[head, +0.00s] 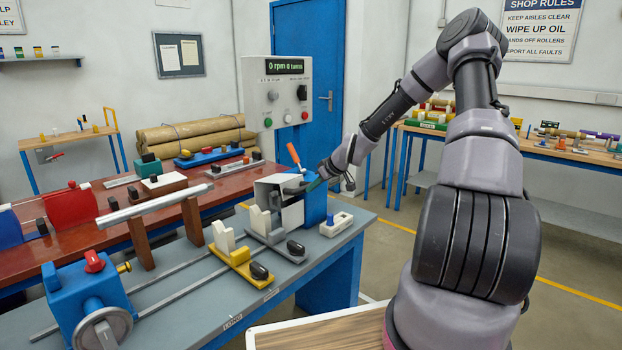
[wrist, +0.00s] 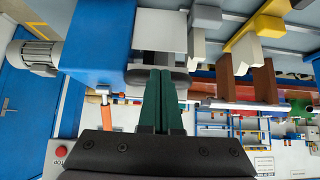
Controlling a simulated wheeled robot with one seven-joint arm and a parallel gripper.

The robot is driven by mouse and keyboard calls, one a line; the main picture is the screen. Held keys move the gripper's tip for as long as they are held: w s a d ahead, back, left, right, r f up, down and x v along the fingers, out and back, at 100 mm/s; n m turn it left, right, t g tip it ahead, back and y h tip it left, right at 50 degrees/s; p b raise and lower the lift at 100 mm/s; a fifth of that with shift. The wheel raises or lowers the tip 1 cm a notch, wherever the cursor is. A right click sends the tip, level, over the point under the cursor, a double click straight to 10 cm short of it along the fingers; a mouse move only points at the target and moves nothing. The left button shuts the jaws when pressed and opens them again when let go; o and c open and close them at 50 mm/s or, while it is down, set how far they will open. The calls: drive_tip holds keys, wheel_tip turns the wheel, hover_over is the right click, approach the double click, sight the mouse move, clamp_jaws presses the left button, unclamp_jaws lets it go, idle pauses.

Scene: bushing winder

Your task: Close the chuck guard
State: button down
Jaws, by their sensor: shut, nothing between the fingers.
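The chuck guard (head: 275,185) is a pale grey sheet-metal cover beside the blue headstock (head: 315,208) at the far end of the bench winder. Its white face also shows in the wrist view (wrist: 162,30). I cannot tell how far it is swung, and the chuck is mostly hidden. My gripper (head: 308,187) is at the guard's upper right, over the headstock. In the wrist view its dark green fingers (wrist: 163,76) are together, empty, with the tips close to a grey part by the guard. Contact is unclear.
An orange-handled lever (head: 293,155) rises close behind my gripper. A control box (head: 283,92) reading "0 rpm 0 turns" stands behind. A yellow-based rest (head: 238,262) and a blue tailstock (head: 90,290) sit along the bench rails. A red-brown table (head: 110,235) lies beyond.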

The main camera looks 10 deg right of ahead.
wheel_tip(320, 180, down, 6)
idle(0.5)
drive_tip(key=shift+a, duration=0.1)
idle(0.4)
